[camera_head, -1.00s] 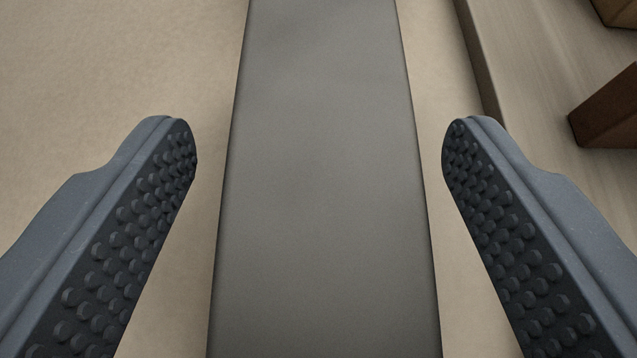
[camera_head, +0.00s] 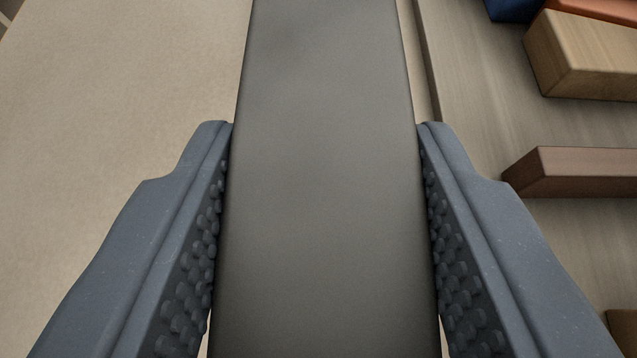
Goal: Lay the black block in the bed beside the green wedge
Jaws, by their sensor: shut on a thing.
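The black block (camera_head: 322,150) is a long dark grey-black bar running up the middle of the view, past the top and bottom edges. My gripper (camera_head: 326,130) is shut on it, with one studded finger pressed against each long side. No green wedge is in view. I cannot tell from this view whether the wooden surface at the right belongs to the bed.
A pale wooden board (camera_head: 470,110) lies at the right, its edge close to the block. On it are a brown block (camera_head: 575,172), a light wood block (camera_head: 590,55), a blue piece (camera_head: 514,8) and an orange piece (camera_head: 600,12). The beige surface (camera_head: 110,90) at the left is clear.

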